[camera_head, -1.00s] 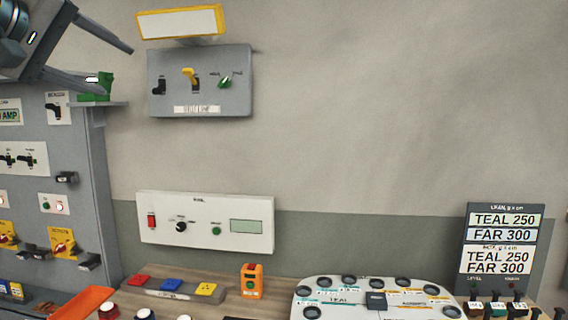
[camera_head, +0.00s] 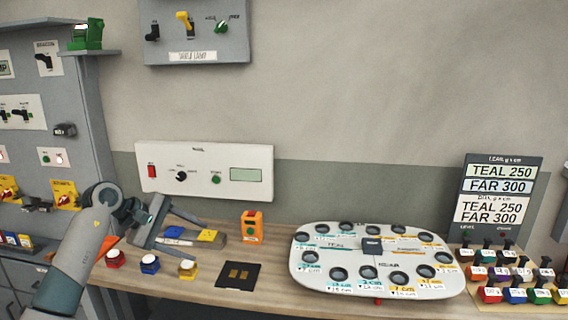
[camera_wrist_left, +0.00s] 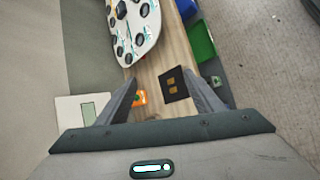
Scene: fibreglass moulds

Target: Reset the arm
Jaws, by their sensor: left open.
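My left gripper (camera_head: 178,232) is in the head view above the left part of the workbench, its arm coming in from the lower left. Its two fingers are spread, with nothing between them. It partly covers a grey block with blue and yellow pads (camera_head: 208,236). The left wrist view also shows the open left gripper (camera_wrist_left: 162,92), with the bench below it. My right gripper is in neither view.
A white oval tray with round holes (camera_head: 372,284) lies on the bench (camera_head: 215,302). A black square plate (camera_head: 238,275), an orange box (camera_head: 252,227) and several coloured buttons (camera_head: 150,264) are nearby. Weights (camera_head: 512,280) stand at right. A grey panel cabinet (camera_head: 85,130) borders the left.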

